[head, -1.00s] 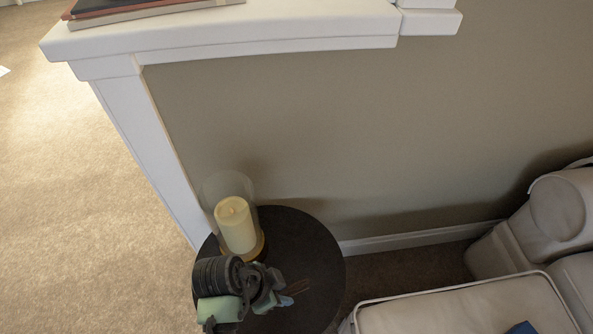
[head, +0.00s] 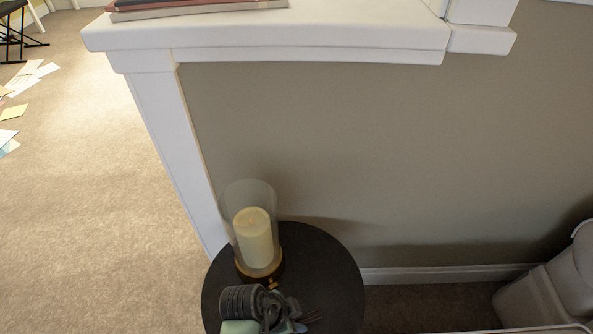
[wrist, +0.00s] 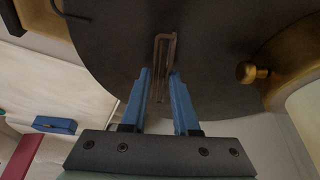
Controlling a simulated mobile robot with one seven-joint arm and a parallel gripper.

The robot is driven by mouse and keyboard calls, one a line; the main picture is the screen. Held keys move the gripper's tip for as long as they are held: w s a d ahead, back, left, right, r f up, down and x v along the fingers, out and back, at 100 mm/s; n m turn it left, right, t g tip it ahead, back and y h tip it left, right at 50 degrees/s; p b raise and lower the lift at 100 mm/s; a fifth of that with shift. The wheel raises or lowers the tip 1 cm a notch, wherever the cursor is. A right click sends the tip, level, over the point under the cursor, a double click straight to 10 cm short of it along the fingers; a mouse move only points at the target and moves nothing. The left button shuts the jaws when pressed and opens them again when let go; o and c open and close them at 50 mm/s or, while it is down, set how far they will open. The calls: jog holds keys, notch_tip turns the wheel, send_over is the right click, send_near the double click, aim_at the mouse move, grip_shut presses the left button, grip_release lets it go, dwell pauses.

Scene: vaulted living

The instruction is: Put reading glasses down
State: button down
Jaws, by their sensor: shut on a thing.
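The reading glasses (wrist: 165,50) are a thin, brown, folded frame. They stand out between the blue fingertips of my gripper (wrist: 160,74) in the wrist view. My gripper is shut on them, over the dark round side table (wrist: 215,30). In the head view my gripper (head: 297,326) is at the bottom edge, in front of the candle, and the glasses (head: 313,317) show as thin brown lines at its right. The table (head: 335,280) lies under them. I cannot tell whether the glasses touch the tabletop.
A cream candle in a glass cylinder (head: 253,235) with a brass base stands at the table's back left, close to my gripper. The table's right side is clear. A half wall with a white ledge (head: 300,40) rises behind. A pale seat (head: 560,295) stands at right.

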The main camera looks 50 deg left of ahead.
jog(key=shift+f, duration=0.1)
jog(key=c, duration=0.7)
grip_release()
jog(key=shift+o, duration=0.2)
jog(key=p+v, duration=0.4)
jog(key=v, duration=0.8)
